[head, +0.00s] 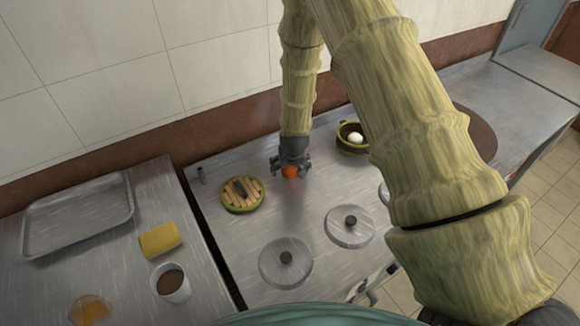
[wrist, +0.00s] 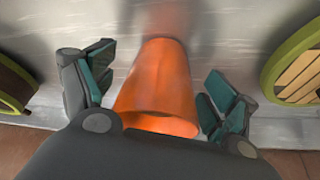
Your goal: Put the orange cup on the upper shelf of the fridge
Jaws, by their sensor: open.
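The orange cup (head: 290,172) stands on the metal counter towards the back, mostly hidden under my gripper (head: 291,166) in the head view. In the wrist view the orange cup (wrist: 158,88) lies between the two open fingers of my gripper (wrist: 155,88), with its open rim towards the camera. A gap shows on the left side, and the right finger is close to the cup; I cannot tell whether it touches. The fridge and its upper shelf are not recognisable in either view.
A round bamboo lid (head: 242,194) lies left of the cup, and a green-rimmed steamer (head: 352,138) with a white egg-like item is to its right. A metal tray (head: 78,214), yellow block (head: 160,240) and white mug (head: 171,283) are on the left counter.

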